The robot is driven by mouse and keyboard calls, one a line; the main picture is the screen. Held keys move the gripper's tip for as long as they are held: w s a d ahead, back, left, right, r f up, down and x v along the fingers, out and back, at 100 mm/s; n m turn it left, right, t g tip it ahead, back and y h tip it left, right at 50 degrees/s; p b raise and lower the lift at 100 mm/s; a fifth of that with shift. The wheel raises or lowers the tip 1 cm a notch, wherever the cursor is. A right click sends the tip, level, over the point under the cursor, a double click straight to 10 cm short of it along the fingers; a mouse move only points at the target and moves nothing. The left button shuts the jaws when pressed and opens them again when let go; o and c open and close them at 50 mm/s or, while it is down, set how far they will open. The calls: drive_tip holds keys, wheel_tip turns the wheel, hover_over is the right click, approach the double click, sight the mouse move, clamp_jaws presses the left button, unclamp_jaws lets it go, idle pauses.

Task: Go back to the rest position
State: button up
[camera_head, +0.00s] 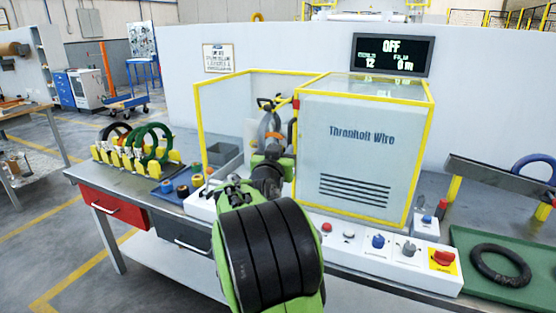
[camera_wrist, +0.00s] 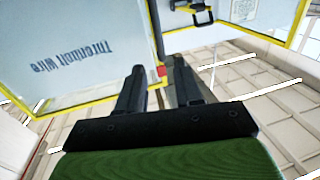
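My gripper (camera_wrist: 158,68) shows in the wrist view with its two dark fingers apart and nothing clearly held between them. In the head view my green and black arm reaches toward the wrapping machine (camera_head: 362,150), and the fingers are hard to make out against it. The machine is a pale box with yellow edges, labelled "Thronkolt Wire"; it also shows in the wrist view (camera_wrist: 70,50). Its clear yellow-framed door (camera_head: 228,105) stands open at the left. A black handle shows at the top of the wrist view (camera_wrist: 203,17). My arm hides part of the opening.
A rack (camera_head: 130,152) with green and black coils stands at the left of the bench. Small coloured spools (camera_head: 183,188) lie beside it. A button panel (camera_head: 390,250) runs along the front. A green tray (camera_head: 470,245) at the right holds a black coil (camera_head: 500,264). The display (camera_head: 392,54) reads "OFF".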

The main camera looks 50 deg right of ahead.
drive_tip(key=shift+v, duration=1.95)
